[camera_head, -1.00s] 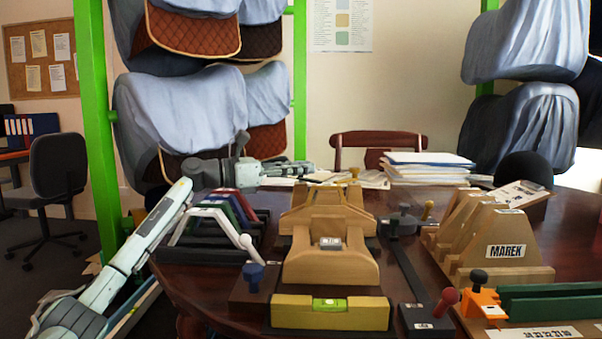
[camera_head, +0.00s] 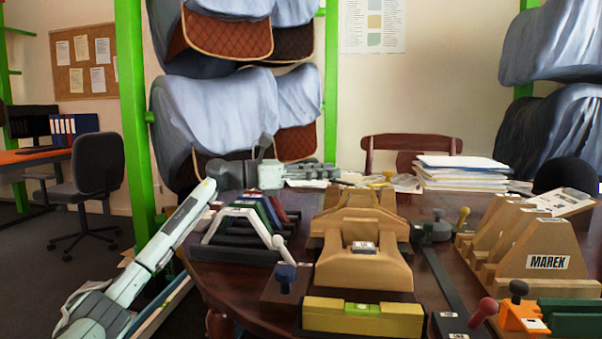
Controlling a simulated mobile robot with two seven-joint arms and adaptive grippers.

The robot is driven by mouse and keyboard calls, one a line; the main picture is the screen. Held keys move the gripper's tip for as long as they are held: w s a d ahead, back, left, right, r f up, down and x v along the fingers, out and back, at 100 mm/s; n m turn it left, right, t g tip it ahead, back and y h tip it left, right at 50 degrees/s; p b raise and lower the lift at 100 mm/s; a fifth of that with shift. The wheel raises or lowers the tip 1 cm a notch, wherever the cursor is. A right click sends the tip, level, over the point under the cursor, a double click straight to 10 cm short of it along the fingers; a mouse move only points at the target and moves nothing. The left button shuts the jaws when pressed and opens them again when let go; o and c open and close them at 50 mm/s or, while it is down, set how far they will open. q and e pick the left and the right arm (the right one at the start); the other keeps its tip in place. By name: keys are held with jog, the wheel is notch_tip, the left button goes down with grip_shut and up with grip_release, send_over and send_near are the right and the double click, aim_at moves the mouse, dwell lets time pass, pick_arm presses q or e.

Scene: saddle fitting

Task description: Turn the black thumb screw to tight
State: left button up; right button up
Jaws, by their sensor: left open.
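A black thumb screw (camera_head: 518,290) stands upright on an orange block (camera_head: 522,315) at the right front of the table. Its markings are too small to read. My left gripper (camera_head: 332,173) is open and points right over the far side of the table, behind the wooden saddle form (camera_head: 362,270). It is small here, and nothing shows between its fingers. It is well apart from the thumb screw. My right gripper is not in view.
A yellow level (camera_head: 330,316), a blue knob (camera_head: 286,278), a red knob (camera_head: 487,307) and a dark bar (camera_head: 445,283) crowd the front. A wooden rack marked MAREK (camera_head: 520,240) stands right. Papers (camera_head: 460,175) lie behind.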

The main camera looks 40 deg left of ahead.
pick_arm(q)
jog(key=v, duration=1)
